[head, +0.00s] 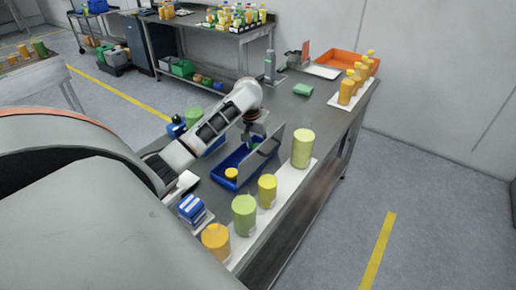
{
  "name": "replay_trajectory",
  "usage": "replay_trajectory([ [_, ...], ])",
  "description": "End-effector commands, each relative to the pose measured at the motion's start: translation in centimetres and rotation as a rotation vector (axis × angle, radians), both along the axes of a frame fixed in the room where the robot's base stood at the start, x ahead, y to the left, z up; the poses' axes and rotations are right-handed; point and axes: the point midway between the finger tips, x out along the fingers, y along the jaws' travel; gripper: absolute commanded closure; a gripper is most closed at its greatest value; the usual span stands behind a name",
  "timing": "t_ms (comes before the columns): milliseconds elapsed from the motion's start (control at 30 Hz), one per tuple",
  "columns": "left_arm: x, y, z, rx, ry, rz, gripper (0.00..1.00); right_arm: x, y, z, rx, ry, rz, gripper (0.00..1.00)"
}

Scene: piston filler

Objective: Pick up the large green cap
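I cannot make out the large green cap for certain in the head view. A blue tray (222,184) on the workbench holds a small yellow-orange round piece (231,174). An upright grey panel (264,158) at the tray hides part of its inside. My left gripper (258,142) points down over the tray's far part, behind the panel's far end. Its fingers are small and partly hidden, so I cannot tell whether they are open or hold anything. My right gripper is out of view.
Along the bench's right edge stand a tall light-green container (302,149), a yellow one (267,190), a green one (244,214) and an orange one (215,240). Blue boxes (191,208) lie near. A green block (303,89) and orange tray (348,64) are farther back.

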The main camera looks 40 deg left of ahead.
Motion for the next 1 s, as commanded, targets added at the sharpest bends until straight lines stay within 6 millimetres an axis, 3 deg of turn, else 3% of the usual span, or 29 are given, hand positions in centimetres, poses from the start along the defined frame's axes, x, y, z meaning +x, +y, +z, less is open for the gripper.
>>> replay_trajectory([
  [167,0.0,0.0,0.0,0.000,0.000,0.000,0.63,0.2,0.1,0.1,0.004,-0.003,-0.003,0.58],
  [267,0.0,0.0,0.0,0.000,0.000,0.000,0.78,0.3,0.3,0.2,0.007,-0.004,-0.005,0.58],
  [700,0.0,0.0,0.3,-0.001,-0.001,0.000,0.78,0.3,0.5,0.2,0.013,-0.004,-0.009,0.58],
  [867,0.1,0.0,1.4,0.000,-0.003,0.000,0.78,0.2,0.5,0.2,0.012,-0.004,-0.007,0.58],
  [1000,0.1,0.1,3.6,0.002,-0.005,-0.001,0.78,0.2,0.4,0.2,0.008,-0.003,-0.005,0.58],
])
